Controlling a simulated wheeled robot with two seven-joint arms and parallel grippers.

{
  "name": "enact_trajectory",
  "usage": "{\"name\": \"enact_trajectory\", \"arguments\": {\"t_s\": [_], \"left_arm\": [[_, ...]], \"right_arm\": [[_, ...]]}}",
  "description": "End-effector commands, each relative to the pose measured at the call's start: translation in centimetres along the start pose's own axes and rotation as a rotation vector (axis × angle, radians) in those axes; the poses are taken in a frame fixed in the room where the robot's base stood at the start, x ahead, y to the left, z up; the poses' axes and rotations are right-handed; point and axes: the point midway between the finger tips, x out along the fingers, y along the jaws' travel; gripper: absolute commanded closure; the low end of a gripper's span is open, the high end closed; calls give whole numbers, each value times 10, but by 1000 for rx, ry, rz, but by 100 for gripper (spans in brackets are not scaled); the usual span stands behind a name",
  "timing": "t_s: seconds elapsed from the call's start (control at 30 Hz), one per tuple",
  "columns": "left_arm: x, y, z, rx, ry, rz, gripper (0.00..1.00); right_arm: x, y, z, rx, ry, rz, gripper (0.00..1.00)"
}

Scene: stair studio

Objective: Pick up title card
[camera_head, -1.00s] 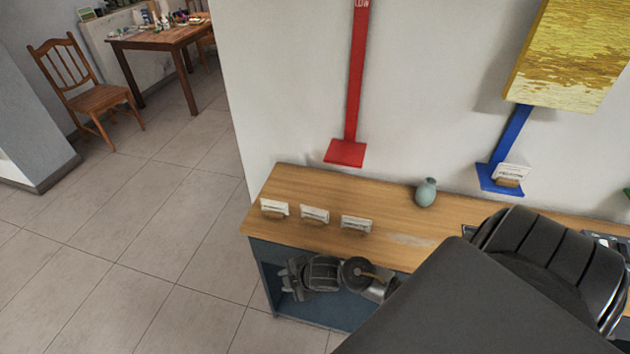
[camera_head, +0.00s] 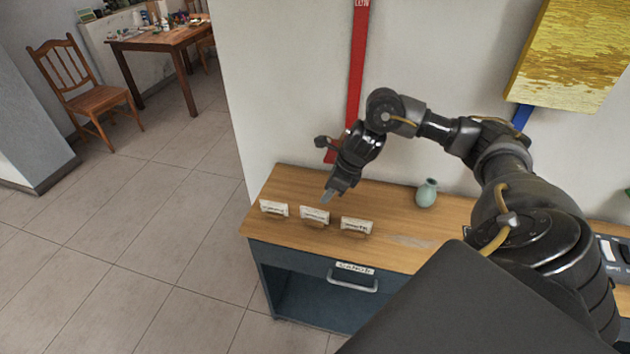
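Three small white title cards stand in wooden holders in a row on the wooden cabinet top: a left card (camera_head: 274,208), a middle card (camera_head: 315,214) and a right card (camera_head: 356,224). Their writing is too small to read. My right gripper (camera_head: 327,197) points down just above and behind the middle card. Its fingertips look apart from the cards, but contact is hard to judge. Whether its fingers are open or shut does not show clearly. My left gripper is not in view.
A green vase (camera_head: 427,193) stands on the cabinet top (camera_head: 395,205) to the right. A red wall strip (camera_head: 358,70) is behind my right arm. A yellow painting (camera_head: 570,55) hangs at upper right. The tiled floor (camera_head: 150,240) at left is clear.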

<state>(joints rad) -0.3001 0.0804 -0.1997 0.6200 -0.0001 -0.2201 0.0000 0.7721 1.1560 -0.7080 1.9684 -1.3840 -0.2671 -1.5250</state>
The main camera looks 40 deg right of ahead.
Motion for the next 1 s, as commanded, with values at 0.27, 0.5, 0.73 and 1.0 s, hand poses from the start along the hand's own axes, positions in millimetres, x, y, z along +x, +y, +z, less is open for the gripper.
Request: {"name": "enact_trajectory", "arguments": {"t_s": [0.27, 0.5, 0.73, 1.0], "left_arm": [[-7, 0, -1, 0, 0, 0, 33], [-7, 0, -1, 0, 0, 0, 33], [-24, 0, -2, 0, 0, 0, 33], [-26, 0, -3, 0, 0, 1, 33]], "right_arm": [[41, 1, 0, 5, 0, 3, 69], [50, 0, 1, 4, -2, -1, 69], [76, 4, 4, 8, 1, 4, 69], [102, 2, 3, 5, -1, 0, 69]]}}
